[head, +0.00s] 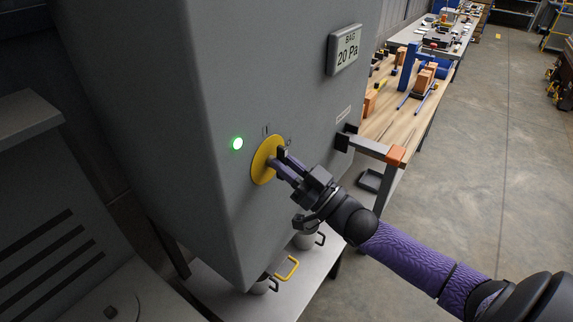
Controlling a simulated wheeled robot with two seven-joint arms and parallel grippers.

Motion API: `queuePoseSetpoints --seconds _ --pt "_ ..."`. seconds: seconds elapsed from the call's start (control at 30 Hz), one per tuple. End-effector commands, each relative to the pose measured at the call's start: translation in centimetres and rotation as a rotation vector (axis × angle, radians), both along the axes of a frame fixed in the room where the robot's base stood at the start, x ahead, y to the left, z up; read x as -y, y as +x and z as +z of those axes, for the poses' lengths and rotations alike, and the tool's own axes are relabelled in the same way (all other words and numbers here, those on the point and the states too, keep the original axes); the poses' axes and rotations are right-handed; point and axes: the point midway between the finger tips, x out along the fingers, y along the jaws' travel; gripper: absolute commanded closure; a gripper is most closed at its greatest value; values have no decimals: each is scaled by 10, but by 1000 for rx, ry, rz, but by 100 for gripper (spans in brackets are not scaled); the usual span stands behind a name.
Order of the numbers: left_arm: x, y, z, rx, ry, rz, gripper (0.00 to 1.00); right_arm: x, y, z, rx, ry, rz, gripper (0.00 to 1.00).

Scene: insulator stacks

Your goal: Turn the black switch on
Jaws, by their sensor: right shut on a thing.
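The black switch (282,153) sits on a round yellow plate (261,163) on the front of a grey cabinet (215,75). My right gripper (280,166) reaches in from the lower right and is shut on the switch. The fingers hide much of the switch, so I cannot tell its exact angle. Small marks show on the cabinet above the plate. A green lamp (237,143) glows to the left of the plate. My left gripper is not in view.
A display (344,49) on the cabinet reads "BAG 20 Pa". A yellow handle (288,268) is below. A cluttered workbench (402,122) stands behind; the floor (490,170) at right is clear.

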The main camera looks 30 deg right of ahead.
Motion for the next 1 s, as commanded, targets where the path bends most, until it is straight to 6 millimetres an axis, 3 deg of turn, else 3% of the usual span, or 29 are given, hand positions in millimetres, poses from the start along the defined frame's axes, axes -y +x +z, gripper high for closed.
queuePoseSetpoints --seconds 0.43,0.47,0.6,0.87,1.0 --pt "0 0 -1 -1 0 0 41 -1 0 -5 -12 -10 0 100" --pt "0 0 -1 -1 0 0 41 -1 0 -5 -12 -10 0 76" --pt "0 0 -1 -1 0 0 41 -1 0 -4 -8 -8 0 47" --pt "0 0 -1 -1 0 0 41 0 -1 -2 -3 -8 -1 47" --pt "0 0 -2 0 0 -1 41 5 -13 -9 -7 -7 -1 47"
